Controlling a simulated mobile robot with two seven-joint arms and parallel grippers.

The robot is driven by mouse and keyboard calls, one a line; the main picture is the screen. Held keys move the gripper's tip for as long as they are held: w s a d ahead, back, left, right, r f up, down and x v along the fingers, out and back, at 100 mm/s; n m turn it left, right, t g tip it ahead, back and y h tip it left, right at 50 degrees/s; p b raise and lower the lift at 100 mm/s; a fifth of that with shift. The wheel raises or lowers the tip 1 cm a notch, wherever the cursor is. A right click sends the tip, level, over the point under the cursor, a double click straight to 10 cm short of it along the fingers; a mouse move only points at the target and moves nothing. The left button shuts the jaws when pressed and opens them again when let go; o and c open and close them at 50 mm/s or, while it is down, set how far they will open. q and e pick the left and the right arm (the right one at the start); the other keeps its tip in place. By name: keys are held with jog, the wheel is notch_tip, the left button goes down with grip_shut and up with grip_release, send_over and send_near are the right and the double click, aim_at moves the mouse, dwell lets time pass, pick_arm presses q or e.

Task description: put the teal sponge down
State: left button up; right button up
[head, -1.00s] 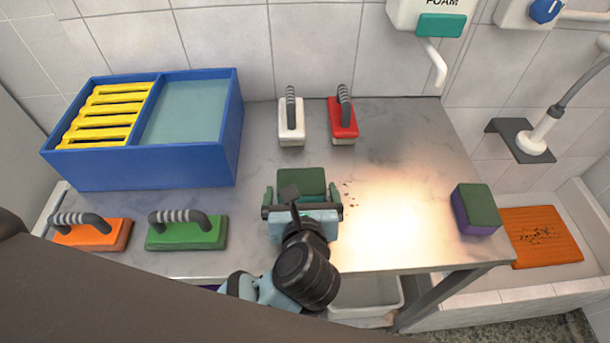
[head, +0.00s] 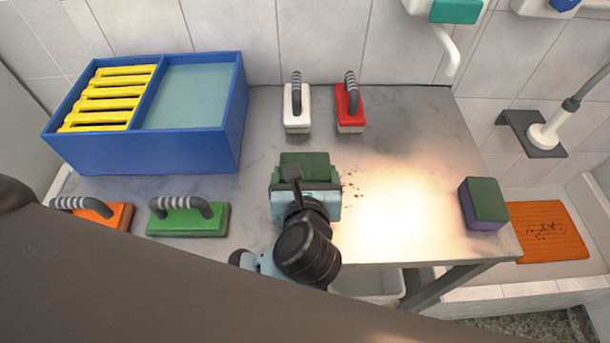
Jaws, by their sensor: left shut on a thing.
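The sponge with a dark green pad (head: 304,166) is in my left gripper (head: 304,184), over the middle of the metal table (head: 262,130). The gripper is shut on it, and its light-blue body and wrist hide the sponge's near side. Little of the sponge's teal part can be told from the gripper. I cannot tell whether its underside touches the table. My right gripper is not in view.
Dark crumbs (head: 354,190) lie just right of the held sponge. A purple sponge with a green pad (head: 484,203) stands at the table's right edge. White (head: 297,120) and red (head: 350,110) brushes stand behind. Green (head: 188,220) and orange (head: 105,215) brushes and a blue divided box (head: 150,150) are left.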

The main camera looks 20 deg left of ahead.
aim_at(306, 171)
pick_arm(q)
notch_tip(306, 171, up, 9)
jog(key=shift+f, duration=0.1)
dwell(0.3)
jog(key=shift+w, duration=0.1)
